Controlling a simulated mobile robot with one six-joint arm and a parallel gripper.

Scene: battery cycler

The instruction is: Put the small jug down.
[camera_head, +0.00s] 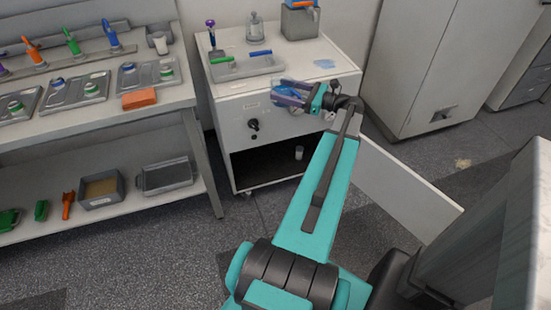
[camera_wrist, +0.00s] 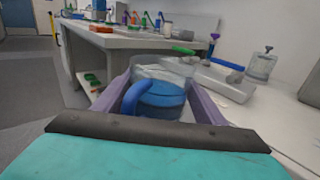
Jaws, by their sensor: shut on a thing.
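The small jug (camera_wrist: 155,101) is clear with a blue body or band and a blue curved handle, seen in the wrist view. It stands between the two purple fingers of my gripper (camera_wrist: 162,88), which is shut on it. In the head view my gripper (camera_head: 292,96) is at the front edge of the white cabinet (camera_head: 232,120), and the fingers partly hide the jug. I cannot tell how far the jug is above the cabinet top, or whether it touches it.
On the cabinet top are a grey tray (camera_head: 225,73) with green- and blue-handled tools, a glass jar (camera_head: 255,30), a grey box (camera_head: 299,22) and a light blue patch (camera_head: 325,63). Bare top lies around the patch. A workbench (camera_head: 95,117) stands left. The cabinet's open lower compartment holds a small cup (camera_head: 299,153).

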